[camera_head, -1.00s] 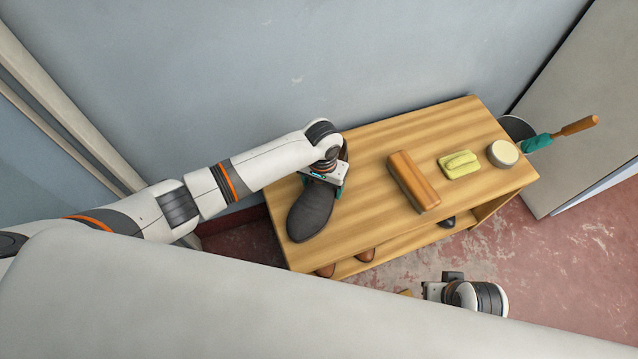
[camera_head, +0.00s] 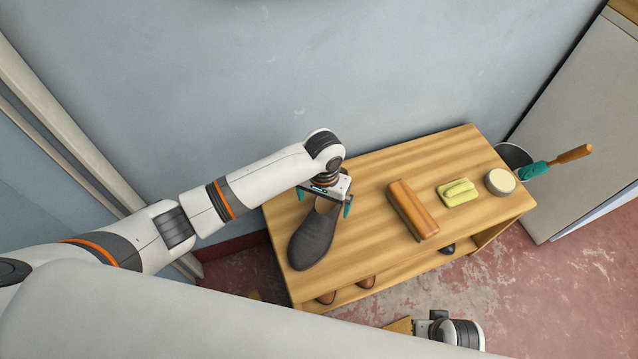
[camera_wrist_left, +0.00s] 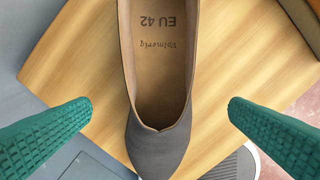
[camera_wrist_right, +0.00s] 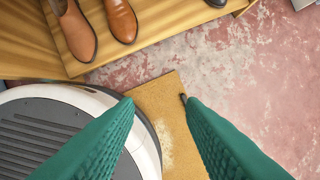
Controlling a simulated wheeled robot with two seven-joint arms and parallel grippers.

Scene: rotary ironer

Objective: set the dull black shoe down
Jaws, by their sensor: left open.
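The dull black shoe (camera_head: 315,240) rests upright on the left end of the wooden bench top, toe toward the front edge. In the left wrist view the shoe (camera_wrist_left: 155,145) shows its tan insole with printed lettering. My left gripper (camera_head: 324,203) is above the shoe's heel half. Its teal fingers are open, one on each side of the shoe, with clear gaps in the left wrist view (camera_wrist_left: 160,105). My right gripper (camera_wrist_right: 159,100) is low in front of the bench, over the floor. Its fingers are apart with nothing visibly held between them.
On the bench top (camera_head: 365,210) are a brown block (camera_head: 412,210), a yellow sponge-like item (camera_head: 458,193) and a round tin (camera_head: 500,182). Brown shoes (camera_wrist_right: 121,18) stand on the lower shelf. A tan mat (camera_wrist_right: 160,125) lies on the floor.

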